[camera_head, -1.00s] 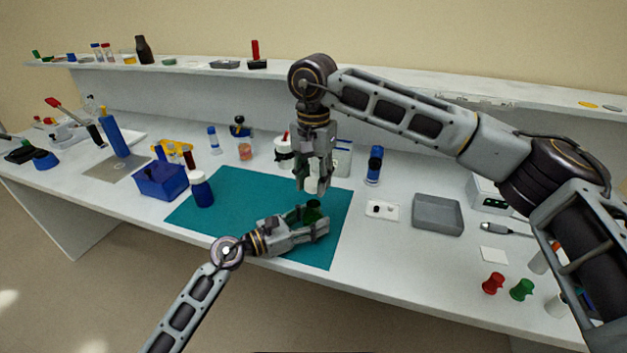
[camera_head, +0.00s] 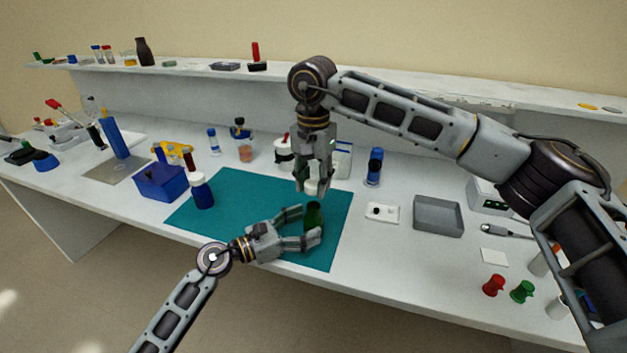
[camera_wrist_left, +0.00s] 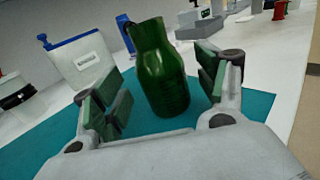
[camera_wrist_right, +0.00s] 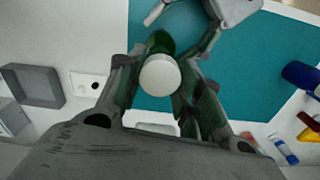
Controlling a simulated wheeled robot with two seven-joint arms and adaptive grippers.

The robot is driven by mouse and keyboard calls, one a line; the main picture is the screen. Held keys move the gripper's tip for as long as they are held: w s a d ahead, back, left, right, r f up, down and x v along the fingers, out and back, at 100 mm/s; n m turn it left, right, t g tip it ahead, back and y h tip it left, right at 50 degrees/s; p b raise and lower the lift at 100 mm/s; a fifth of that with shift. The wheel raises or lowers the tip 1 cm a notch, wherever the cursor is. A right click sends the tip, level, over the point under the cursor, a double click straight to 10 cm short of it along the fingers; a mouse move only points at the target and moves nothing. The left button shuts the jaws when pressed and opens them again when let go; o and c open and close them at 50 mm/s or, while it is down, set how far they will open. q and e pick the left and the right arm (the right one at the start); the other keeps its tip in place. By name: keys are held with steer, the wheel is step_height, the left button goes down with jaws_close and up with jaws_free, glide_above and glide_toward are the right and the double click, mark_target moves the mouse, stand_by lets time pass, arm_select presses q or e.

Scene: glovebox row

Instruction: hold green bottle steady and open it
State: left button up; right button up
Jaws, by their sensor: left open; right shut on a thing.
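The green bottle (camera_head: 314,216) stands upright on the teal mat (camera_head: 240,215), its neck bare in the left wrist view (camera_wrist_left: 160,75). My left gripper (camera_head: 308,224) is open, its fingers on either side of the bottle with gaps visible in the left wrist view. My right gripper (camera_head: 312,182) points down above the bottle, shut on a white cap (camera_wrist_right: 160,75). The cap is off the bottle and held over it. In the right wrist view the cap hides most of the bottle (camera_wrist_right: 160,42).
A blue bottle with white cap (camera_head: 201,190) and a blue box (camera_head: 160,181) stand left. A small white plate (camera_head: 382,212) and grey tray (camera_head: 438,214) lie right. A white box (camera_head: 342,160) stands behind. The mat's left part is clear.

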arm_select(q)
steer(key=shift+v, duration=4.6)
